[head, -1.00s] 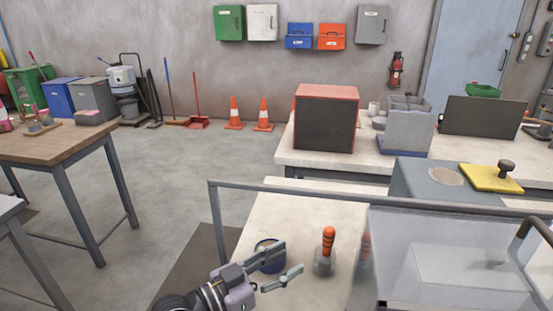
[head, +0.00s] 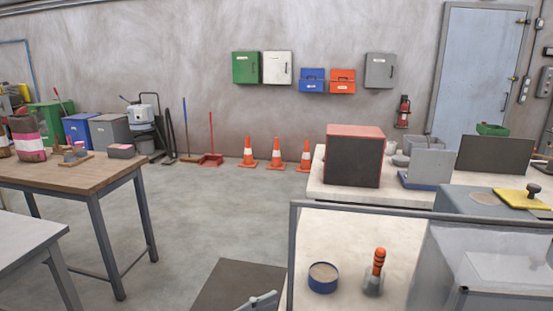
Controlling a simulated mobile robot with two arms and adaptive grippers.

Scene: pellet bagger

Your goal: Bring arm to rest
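Part of my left gripper (head: 260,302) shows at the bottom edge in the head view, left of the frame post of the bench. Only a grey finger piece is visible, so I cannot tell whether it is open or shut. Nothing shows in it. The rest of that arm is out of view. My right gripper is not in view. A blue round tub (head: 323,286) with tan contents stands on the pale bench top (head: 345,235). An orange-and-black striped handle (head: 379,262) stands upright in a grey holder beside it. The visible gripper part is apart from both.
A grey frame rail (head: 350,208) and a clear cover (head: 480,260) edge the bench at right. A wooden table (head: 85,178) stands at left, with a bag (head: 29,140) on it. Open floor (head: 210,215) lies between. A black-fronted box (head: 352,162) sits on the back counter.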

